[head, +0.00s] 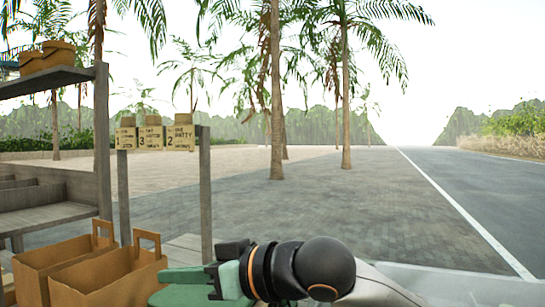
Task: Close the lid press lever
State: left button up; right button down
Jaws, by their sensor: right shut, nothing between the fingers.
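My right gripper (190,276) is at the lower middle of the head view, on an arm that comes in from the right. It is shut and empty, with its teal fingers pointing left. A green surface (170,298) shows just below the fingers, cut off by the bottom edge. I cannot tell what it belongs to, or whether the fingers touch it. No lid press lever can be made out in this view. My left gripper is not in view.
Two brown paper bags (108,283) with handles stand at the lower left, left of my gripper. Wooden shelving (103,150) rises behind them. Open paving (330,220) and a road lie beyond.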

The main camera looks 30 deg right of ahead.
jog(key=p+v, duration=0.1)
jog(key=v, duration=1.1)
jog(key=shift+s+d, duration=0.2)
